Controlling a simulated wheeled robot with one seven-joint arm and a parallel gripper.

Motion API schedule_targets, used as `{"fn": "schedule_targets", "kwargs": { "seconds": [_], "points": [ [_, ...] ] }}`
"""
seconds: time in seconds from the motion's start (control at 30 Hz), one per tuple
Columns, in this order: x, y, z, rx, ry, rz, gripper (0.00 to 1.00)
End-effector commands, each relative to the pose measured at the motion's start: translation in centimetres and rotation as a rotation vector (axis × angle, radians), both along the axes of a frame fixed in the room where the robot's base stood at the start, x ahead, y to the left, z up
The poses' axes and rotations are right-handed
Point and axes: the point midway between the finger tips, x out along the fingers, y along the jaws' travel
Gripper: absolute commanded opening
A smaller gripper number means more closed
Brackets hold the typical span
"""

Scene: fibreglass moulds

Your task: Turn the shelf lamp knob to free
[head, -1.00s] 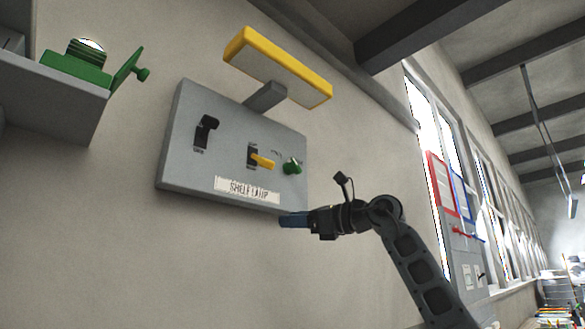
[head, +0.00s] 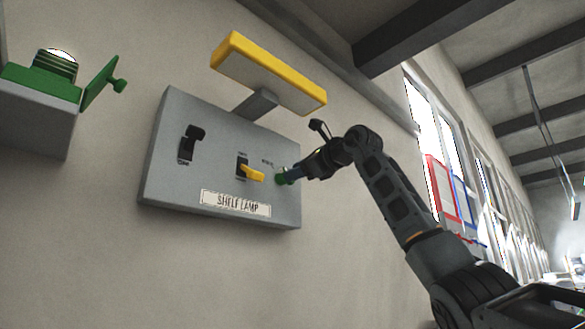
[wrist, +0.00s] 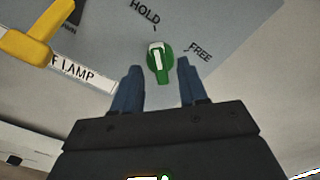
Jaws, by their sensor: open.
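The green knob (wrist: 160,60) sits on the grey shelf lamp panel (head: 160,185). Its white mark points up toward the HOLD label (wrist: 145,13) in the wrist view; the FREE label (wrist: 200,53) is to its right. My gripper (wrist: 159,72) is open, with one blue finger on each side of the knob's near end. I cannot tell whether the fingertips touch it. In the head view my gripper (head: 292,175) reaches the panel's right side and partly covers the knob (head: 281,178). The SHELF LAMP label (head: 236,203) is below.
A yellow lever (head: 251,174) and a black switch (head: 190,143) are left of the knob. The yellow-framed lamp (head: 268,75) juts out above the panel. A green clamp-like device (head: 45,80) sits on a grey shelf (head: 35,130) at left.

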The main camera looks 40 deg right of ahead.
Motion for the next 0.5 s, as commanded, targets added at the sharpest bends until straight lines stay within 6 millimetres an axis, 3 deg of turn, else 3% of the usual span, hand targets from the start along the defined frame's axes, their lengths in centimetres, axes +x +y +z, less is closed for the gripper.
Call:
{"fn": "schedule_targets", "kwargs": {
  "seconds": [0.2, 0.5],
  "points": [
    [1.7, 0.1, 0.0, 0.0, 0.001, 0.001, 0.43],
    [1.9, 0.1, 0.0, 0.0, -0.001, 0.001, 0.41]
  ]
}}
